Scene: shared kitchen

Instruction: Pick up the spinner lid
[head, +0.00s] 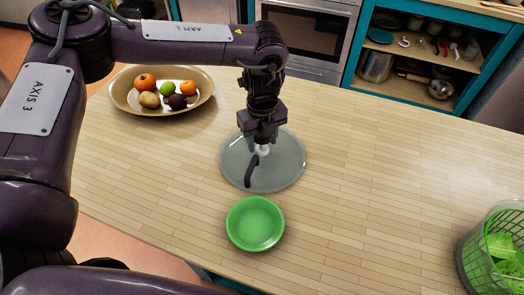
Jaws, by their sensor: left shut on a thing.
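The spinner lid (286,172) is a round, grey-green translucent disc with a pale knob and a dark crank handle. It is near the middle of the wooden counter in the head view. My left gripper (262,146) points down over the lid's middle and is shut on it at the pale knob. The fingertips and part of the knob are hard to see behind the gripper body. The lid looks level; I cannot tell whether it touches the counter. My right gripper is not in view.
A green bowl (255,223) stands just in front of the lid. A fruit platter (122,94) is at the back left. The counter (380,190) between lid and basket is clear.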

